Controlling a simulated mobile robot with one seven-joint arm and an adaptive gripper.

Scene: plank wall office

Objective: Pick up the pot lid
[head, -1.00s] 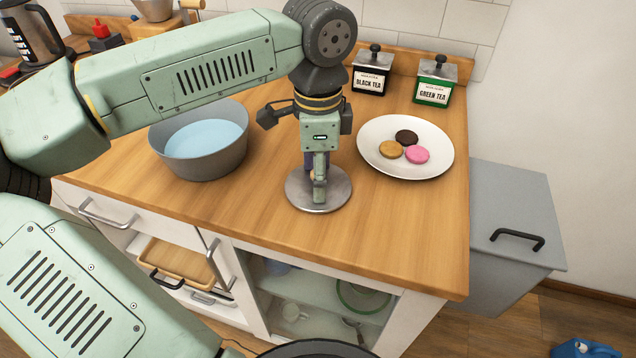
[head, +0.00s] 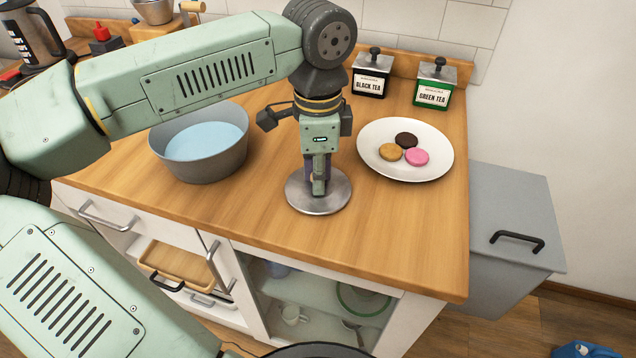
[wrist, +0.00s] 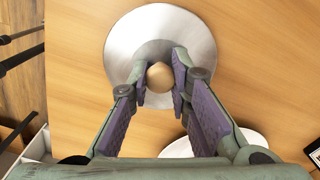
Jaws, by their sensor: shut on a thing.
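The pot lid (head: 330,204) is a round silver metal disc lying on the wooden counter. In the wrist view the lid (wrist: 122,45) shows its round tan knob (wrist: 160,77) at the centre. My gripper (head: 318,190) points straight down over the lid. In the wrist view the purple-padded fingers of my gripper (wrist: 160,86) stand on both sides of the knob and are shut on it. The lid looks flat on the counter, and I cannot see any gap under it. In the head view the fingers mostly hide the knob.
A grey pot (head: 205,170) with pale blue contents stands left of the lid. A white plate (head: 425,172) with three cookies is to the right. Two tea tins, black (head: 370,80) and green (head: 433,92), stand behind. The counter (head: 400,240) is clear in front.

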